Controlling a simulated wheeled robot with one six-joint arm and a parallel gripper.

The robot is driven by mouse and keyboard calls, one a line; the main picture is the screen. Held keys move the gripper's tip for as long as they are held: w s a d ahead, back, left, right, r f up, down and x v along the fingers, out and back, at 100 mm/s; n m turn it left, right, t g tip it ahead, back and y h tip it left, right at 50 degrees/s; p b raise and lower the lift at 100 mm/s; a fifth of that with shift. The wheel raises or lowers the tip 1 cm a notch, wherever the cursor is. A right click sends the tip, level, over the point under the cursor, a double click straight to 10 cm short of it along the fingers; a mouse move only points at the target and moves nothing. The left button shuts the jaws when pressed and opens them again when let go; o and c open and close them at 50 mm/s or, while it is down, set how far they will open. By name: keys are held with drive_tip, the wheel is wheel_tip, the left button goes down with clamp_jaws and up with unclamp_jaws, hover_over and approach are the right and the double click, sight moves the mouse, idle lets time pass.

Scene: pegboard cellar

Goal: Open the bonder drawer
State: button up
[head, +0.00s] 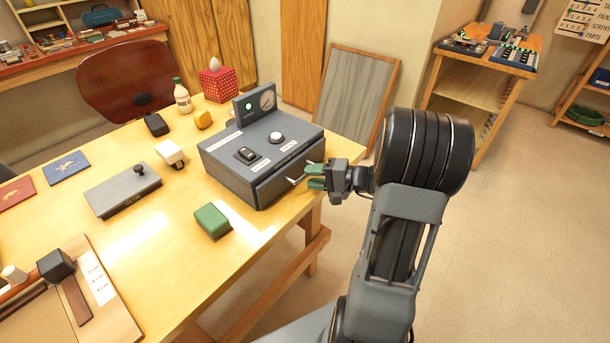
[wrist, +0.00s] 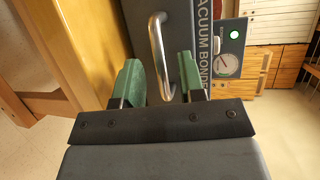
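The vacuum bonder (head: 262,150) is a dark grey box on the wooden table, with a switch, a knob and an upright gauge panel with a green light. Its drawer front faces my arm and looks flush with the box. The silver bar handle (head: 298,180) sticks out from it, and also shows large in the wrist view (wrist: 157,45). My gripper (head: 316,177) has green fingers and is at the handle. In the wrist view my gripper (wrist: 160,80) is open, with the handle's near end between the fingers and gaps on both sides.
A green block (head: 211,221) and a grey glue box (head: 123,191) lie on the table (head: 150,245). A white bottle (head: 182,97) and a red dotted box (head: 218,83) stand behind. Open floor (head: 500,230) lies to the right.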

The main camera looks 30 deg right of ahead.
drive_tip(key=shift+x, duration=1.45)
clamp_jaws()
